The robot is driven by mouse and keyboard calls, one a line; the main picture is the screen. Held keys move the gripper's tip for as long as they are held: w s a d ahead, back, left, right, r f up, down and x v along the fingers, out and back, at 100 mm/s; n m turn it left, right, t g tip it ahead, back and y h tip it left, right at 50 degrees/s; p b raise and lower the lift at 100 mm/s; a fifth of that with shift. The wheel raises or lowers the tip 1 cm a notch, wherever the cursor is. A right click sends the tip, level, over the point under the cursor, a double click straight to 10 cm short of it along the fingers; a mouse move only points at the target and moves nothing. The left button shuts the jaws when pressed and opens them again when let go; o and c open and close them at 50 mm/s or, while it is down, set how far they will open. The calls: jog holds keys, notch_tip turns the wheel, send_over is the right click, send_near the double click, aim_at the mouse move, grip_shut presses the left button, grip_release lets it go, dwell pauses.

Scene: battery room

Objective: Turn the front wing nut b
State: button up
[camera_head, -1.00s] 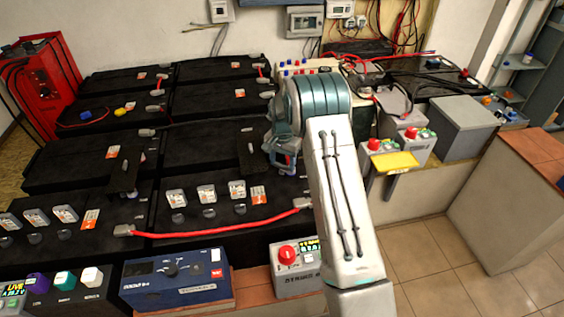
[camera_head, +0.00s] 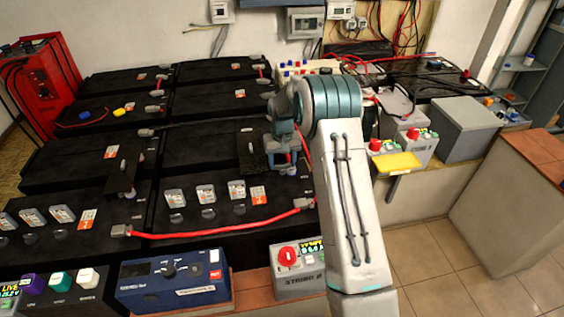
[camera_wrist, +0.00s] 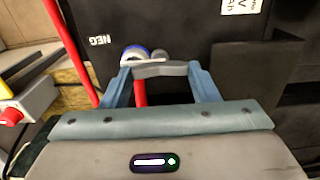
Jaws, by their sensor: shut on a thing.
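In the wrist view a grey bar-like piece, which looks like the front wing nut b (camera_wrist: 160,70), spans between my two blue-grey fingertips. My gripper (camera_wrist: 161,80) is shut on it, with one finger at each end. A red cable (camera_wrist: 140,95) shows behind it, between the fingers. A blue and white round part (camera_wrist: 134,53) sits just beyond. The nut itself is hidden there.
A black upright plate (camera_head: 251,150) stands close left of my gripper; it also shows at the right of the wrist view (camera_wrist: 258,75). Several grey caps line the front battery. A blue box (camera_head: 172,280) and a grey box with a red knob (camera_head: 291,258) stand in front.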

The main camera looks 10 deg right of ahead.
dwell(0.5)
jog(key=o, duration=1)
jog(key=shift+r, duration=0.1)
notch_tip(320, 180, up, 14)
jog(key=shift+f, duration=0.15)
jog(key=s+r+t+p, duration=0.1)
jog(key=s+r, duration=0.5)
jog(key=s, duration=0.3)
jog(key=s+r+p, duration=0.1)
jog(key=s+r, duration=0.5)
jog(key=s, duration=0.3)
jog(key=shift+t, duration=0.9)
jog(key=s, duration=0.6)
jog(key=s+f+p, duration=0.1)
jog(key=s, duration=0.5)
jog(key=s+p, duration=0.1)
jog(key=s, duration=0.6)
jog(key=shift+f, duration=0.4)
